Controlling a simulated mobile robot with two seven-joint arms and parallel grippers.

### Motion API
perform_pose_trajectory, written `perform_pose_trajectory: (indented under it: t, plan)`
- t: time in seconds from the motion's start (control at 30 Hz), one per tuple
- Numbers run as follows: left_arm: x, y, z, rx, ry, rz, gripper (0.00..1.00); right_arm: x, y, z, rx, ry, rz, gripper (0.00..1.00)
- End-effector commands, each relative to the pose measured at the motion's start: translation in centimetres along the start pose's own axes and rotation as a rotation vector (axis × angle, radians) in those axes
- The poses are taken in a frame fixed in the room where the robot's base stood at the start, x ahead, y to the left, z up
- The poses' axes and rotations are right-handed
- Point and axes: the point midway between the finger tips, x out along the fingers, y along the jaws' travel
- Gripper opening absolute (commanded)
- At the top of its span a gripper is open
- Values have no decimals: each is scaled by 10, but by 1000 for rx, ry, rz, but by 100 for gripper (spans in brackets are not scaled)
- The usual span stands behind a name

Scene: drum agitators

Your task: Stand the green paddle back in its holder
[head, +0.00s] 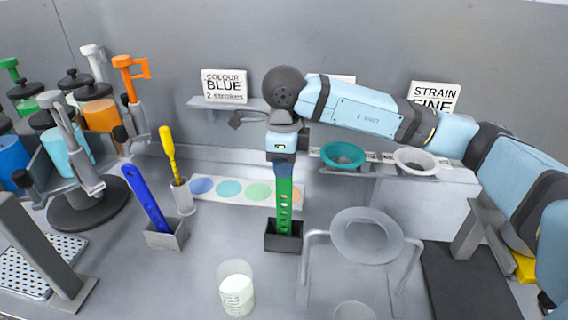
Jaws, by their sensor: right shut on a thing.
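The green paddle (284,207) is upright, a flat strip with a row of holes. My right gripper (284,162) is shut on its top end, with the fingers pointing down. The paddle's lower end reaches into the dark box-shaped holder (284,243). The holder's front wall hides the tip, so I cannot tell whether it rests on the bottom. My left gripper is not in view.
A blue paddle (147,198) leans in a grey holder (166,238) to the left. A yellow tool (168,150) stands behind it. A glass beaker (236,288) stands in front. A clear bowl on a stand (367,238) is close on the right. Pump drums crowd the left.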

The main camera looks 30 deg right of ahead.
Motion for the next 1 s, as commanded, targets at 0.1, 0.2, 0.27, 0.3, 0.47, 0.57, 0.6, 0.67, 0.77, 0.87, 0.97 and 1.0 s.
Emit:
perform_pose_trajectory:
  t: [0.1, 0.2, 0.27, 0.3, 0.47, 0.57, 0.6, 0.67, 0.77, 0.87, 0.97, 1.0]
  plan:
    - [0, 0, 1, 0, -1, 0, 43, 0, 0, 0, 0, 0, 0, 31]
    - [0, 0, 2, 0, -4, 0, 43, 0, 0, 0, 0, 0, 0, 40]
    - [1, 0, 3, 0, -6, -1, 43, 0, 0, 0, 0, 0, 0, 40]
    - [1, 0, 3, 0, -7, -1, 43, 0, 0, 0, 0, 0, 0, 40]
    - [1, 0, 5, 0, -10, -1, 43, -2, 0, 0, 0, 0, 0, 40]
    - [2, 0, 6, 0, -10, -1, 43, -11, 0, 0, 0, -2, 0, 40]
    - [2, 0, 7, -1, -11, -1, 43, -17, 0, 1, 0, -3, -1, 40]
    - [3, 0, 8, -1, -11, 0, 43, -28, 0, 0, 0, -3, -3, 40]
    - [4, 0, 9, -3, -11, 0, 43, -51, -1, 1, 1, -4, -3, 40]
    - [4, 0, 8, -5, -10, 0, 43, -75, 0, 1, -1, -4, -3, 40]
    - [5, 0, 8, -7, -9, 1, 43, -98, 0, 1, -1, -4, -2, 40]
    - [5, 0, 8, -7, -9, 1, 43, -106, 0, 1, 0, -3, -3, 40]
